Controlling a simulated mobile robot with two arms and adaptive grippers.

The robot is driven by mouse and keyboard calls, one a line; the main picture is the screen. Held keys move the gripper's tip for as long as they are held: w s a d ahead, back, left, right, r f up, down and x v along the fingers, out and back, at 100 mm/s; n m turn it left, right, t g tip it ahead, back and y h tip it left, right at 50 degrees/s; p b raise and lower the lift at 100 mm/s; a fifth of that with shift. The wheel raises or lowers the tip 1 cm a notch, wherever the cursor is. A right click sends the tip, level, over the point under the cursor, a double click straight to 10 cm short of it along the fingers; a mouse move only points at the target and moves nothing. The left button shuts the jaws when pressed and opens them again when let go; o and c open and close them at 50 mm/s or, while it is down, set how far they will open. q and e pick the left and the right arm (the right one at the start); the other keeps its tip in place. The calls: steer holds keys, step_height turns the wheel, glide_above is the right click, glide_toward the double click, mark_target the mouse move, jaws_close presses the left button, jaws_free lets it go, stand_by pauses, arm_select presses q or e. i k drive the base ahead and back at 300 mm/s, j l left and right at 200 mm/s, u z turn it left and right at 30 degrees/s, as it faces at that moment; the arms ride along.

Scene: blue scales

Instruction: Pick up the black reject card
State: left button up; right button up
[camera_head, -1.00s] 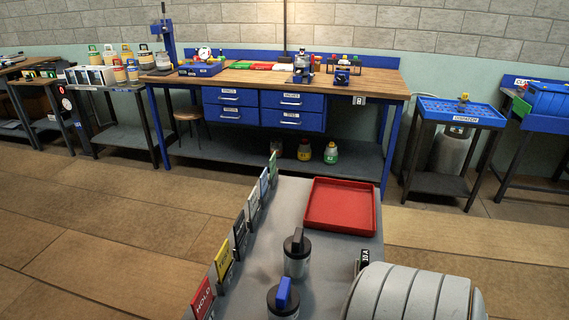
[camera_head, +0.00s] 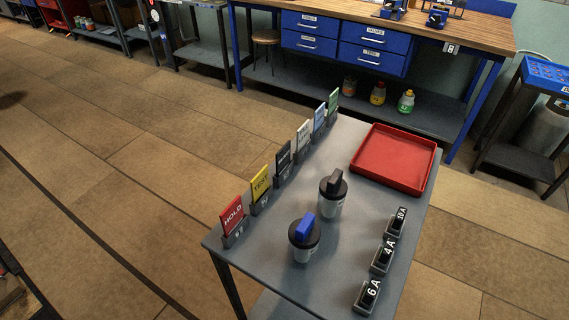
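The black card (camera_head: 284,159) stands upright in a small holder along the left edge of a grey table (camera_head: 345,245). It is in a row with a red HOLD card (camera_head: 232,214), a yellow card (camera_head: 260,184), a whitish card (camera_head: 303,136), a light blue card (camera_head: 320,117) and a green card (camera_head: 333,102). The black card is between the yellow and the whitish one. Its lettering is too small to read. Neither of my grippers shows in the head view.
On the table are a black-topped canister (camera_head: 332,194), a blue-handled canister (camera_head: 304,238), an empty red tray (camera_head: 394,158) and dark blocks marked 10 A (camera_head: 396,222), 4 A (camera_head: 382,257) and 6 A (camera_head: 367,296). A workbench (camera_head: 400,103) stands behind. Floor left of the table is clear.

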mark_target(283, 155)
steer(key=i+j, duration=0.15)
steer(key=j, duration=0.15)
steer(key=i+j+z, duration=0.15)
steer(key=j+z, duration=0.2)
steer(key=i+j+z, duration=0.1)
steer(key=j+z, duration=0.3)
steer(key=l, duration=0.1)
